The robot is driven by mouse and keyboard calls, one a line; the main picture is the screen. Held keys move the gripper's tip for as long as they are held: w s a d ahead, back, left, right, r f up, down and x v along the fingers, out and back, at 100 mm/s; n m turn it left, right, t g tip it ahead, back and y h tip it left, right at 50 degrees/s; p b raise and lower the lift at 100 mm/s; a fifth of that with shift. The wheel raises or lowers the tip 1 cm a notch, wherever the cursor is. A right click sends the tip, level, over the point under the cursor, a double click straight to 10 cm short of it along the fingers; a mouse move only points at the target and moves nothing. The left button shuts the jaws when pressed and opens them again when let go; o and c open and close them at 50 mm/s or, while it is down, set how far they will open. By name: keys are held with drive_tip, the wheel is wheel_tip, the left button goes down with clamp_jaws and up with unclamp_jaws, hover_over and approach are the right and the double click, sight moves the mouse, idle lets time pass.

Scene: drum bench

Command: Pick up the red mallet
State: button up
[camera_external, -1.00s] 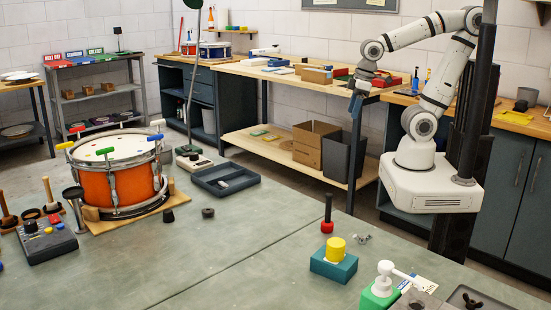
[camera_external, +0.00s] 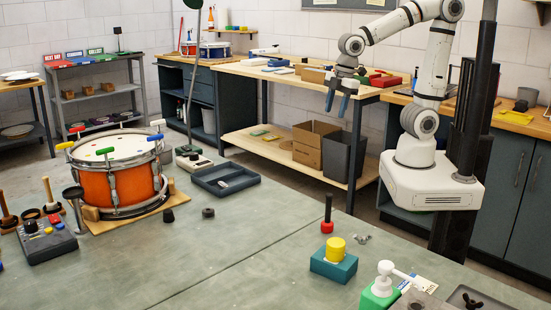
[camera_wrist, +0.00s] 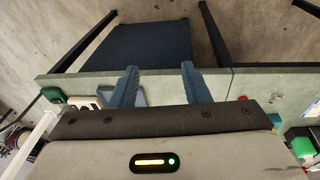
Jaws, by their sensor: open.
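The red mallet (camera_external: 327,226) stands upright on the green bench, its red head down and its dark handle up. A small red spot (camera_wrist: 243,98) at the bench edge in the wrist view may be its head; it is too small to be sure. My gripper (camera_external: 337,104) is open and empty, high above and beyond the bench, well apart from the mallet. In the wrist view both blue fingers of my gripper (camera_wrist: 159,68) show spread, with nothing between them.
A teal block with a yellow knob (camera_external: 334,260) stands just in front of the mallet, and a metal wing nut (camera_external: 362,239) lies to its right. A green-based white dispenser (camera_external: 382,285) is nearer right. An orange drum (camera_external: 120,188) stands at left. The bench's middle is mostly clear.

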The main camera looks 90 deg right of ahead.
drive_tip(key=w+a+n, duration=0.5)
drive_tip(key=a+n, duration=0.3)
drive_tip(key=a, duration=0.1)
drive_tip(key=n+p, duration=0.3)
drive_tip(key=n, duration=1.6)
hover_over(329, 198)
drive_tip(key=s, duration=0.1)
drive_tip(key=shift+g, duration=0.4)
drive_tip(key=f, duration=0.5)
drive_tip(key=d+f, duration=0.1)
drive_tip(key=f, duration=0.2)
drive_tip(key=shift+f, duration=0.25)
drive_tip(key=f, duration=0.5)
drive_tip(key=w+f+p, duration=0.1)
drive_tip(key=f, duration=0.1)
drive_tip(key=shift+f, duration=0.25)
drive_tip(key=shift+c, duration=0.4)
clamp_jaws()
